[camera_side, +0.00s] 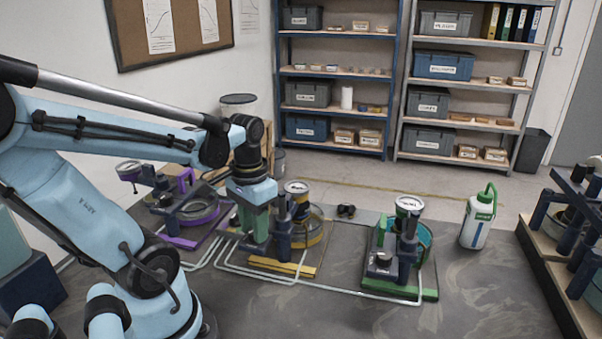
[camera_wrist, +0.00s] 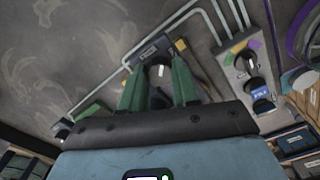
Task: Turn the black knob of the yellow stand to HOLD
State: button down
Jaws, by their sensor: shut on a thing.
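The yellow stand (camera_side: 284,267) is in the middle of the side view, with a dark body and a round gauge (camera_side: 297,187) on top. My gripper (camera_side: 256,243) is lowered over its front left part; the fingers hide the knob there. In the wrist view the black knob (camera_wrist: 159,72) with a white pointer mark sits between the green fingertips of my gripper (camera_wrist: 157,76), which is shut on it. A small label plate (camera_wrist: 148,51) lies beside the knob, with a yellow corner (camera_wrist: 181,44) of the stand. The label is too small to read.
A purple-based stand (camera_side: 180,241) is to the left and a green-based stand (camera_side: 428,294) to the right. Pale pipes (camera_side: 340,290) run along the table between them. A white bottle with a green cap (camera_side: 478,218) stands farther right. The front right table is clear.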

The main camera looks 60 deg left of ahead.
jog(key=m, duration=0.5)
jog(key=shift+m, duration=0.3)
dwell(0.5)
jog(key=c, duration=0.8)
grip_release()
